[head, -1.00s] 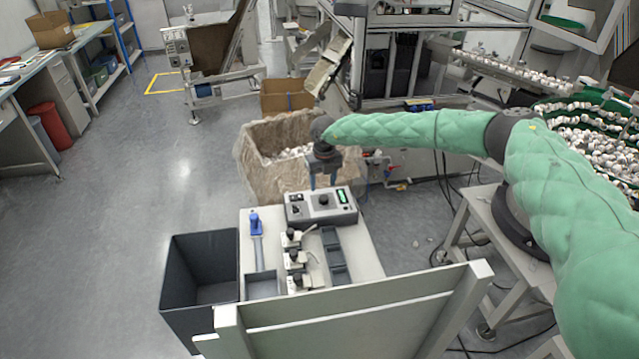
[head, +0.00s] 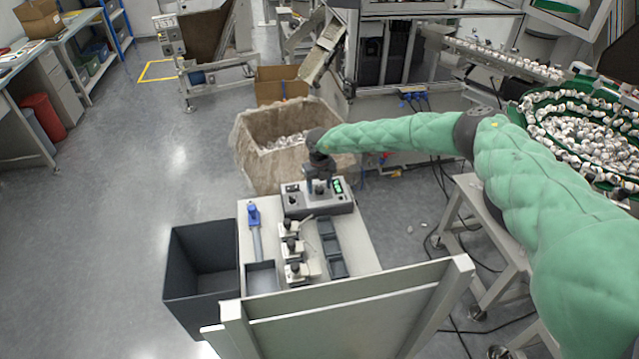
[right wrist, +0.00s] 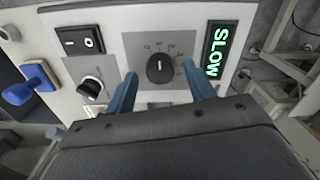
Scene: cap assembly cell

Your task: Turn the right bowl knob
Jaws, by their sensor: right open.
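The grey control box (head: 341,203) stands at the far end of the table. In the right wrist view its right knob (right wrist: 159,68) is black and round, on a grey scale plate, with its white mark pointing up. A smaller left knob (right wrist: 91,87) sits under a black rocker switch (right wrist: 80,41). A green display (right wrist: 217,52) reads SLOW. My right gripper (head: 320,187) is over the box. In the right wrist view the open blue fingers (right wrist: 160,82) stand on either side of the right knob, with a gap visible on both sides. My left gripper is not in view.
On the white table (head: 358,248) are a blue-handled tool (head: 254,222), several small clamp fixtures (head: 292,248) and dark trays (head: 332,248). A dark bin (head: 200,260) stands left of it. A large crate (head: 262,155) is behind. The bowl feeder (head: 590,135) is at the right.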

